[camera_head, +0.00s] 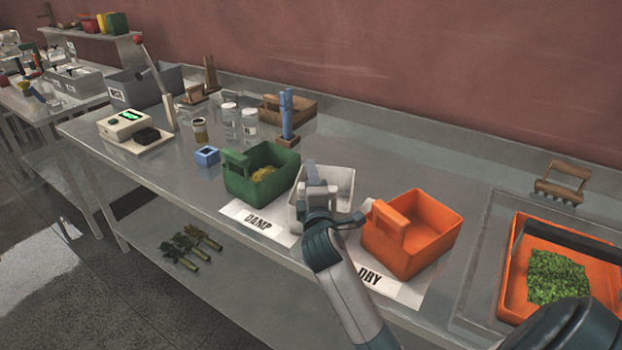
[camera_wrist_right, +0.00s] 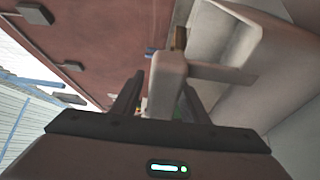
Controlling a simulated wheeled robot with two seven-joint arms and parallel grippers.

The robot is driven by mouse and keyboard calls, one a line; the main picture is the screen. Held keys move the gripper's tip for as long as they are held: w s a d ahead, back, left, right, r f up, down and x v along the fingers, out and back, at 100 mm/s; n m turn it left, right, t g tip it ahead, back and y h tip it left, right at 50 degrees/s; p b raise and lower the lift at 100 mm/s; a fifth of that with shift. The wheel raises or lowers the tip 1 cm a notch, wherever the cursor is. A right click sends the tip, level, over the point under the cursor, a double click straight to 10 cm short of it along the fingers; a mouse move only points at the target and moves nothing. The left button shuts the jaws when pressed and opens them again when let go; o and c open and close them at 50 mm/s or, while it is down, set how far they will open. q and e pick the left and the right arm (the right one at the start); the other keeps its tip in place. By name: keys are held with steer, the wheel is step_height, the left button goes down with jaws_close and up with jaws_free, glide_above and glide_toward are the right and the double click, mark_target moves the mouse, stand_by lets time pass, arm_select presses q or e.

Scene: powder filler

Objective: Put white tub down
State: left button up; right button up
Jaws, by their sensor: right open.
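The white tub (camera_head: 340,180) is between the green tub (camera_head: 240,184) and the orange tub (camera_head: 425,262). It looks upright and appears to stand on the steel bench, but my arm hides its near lower part. My right gripper (camera_head: 318,188) is at the tub's near side, by its handle. In the right wrist view the tub's pale handle (camera_wrist_right: 168,80) lies between the open fingers of the right gripper (camera_wrist_right: 162,100); whether they touch it is unclear. My left gripper is not in view.
A DAMP card (camera_head: 257,222) lies before the green tub and a DRY card (camera_head: 385,285) lies under the orange tub. An orange tray (camera_head: 515,275) with green leaves is at right. A blue stand (camera_head: 287,115), jars (camera_head: 230,122) and a scale (camera_head: 140,135) are behind and left.

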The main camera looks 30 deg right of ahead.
steer(key=shift+s+a+r, duration=0.1)
steer(key=shift+s+a, duration=0.15)
steer(key=shift+s, duration=0.15)
steer(key=b+v, duration=0.1)
steer(key=v, duration=0.4)
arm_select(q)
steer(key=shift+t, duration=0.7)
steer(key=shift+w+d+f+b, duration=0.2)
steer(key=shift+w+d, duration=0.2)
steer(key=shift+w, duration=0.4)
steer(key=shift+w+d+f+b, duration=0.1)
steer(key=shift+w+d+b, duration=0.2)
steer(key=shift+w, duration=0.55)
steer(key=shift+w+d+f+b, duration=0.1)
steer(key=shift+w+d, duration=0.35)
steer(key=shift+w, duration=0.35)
arm_select(e)
steer(key=v, duration=0.6)
steer(key=shift+s, duration=0.1)
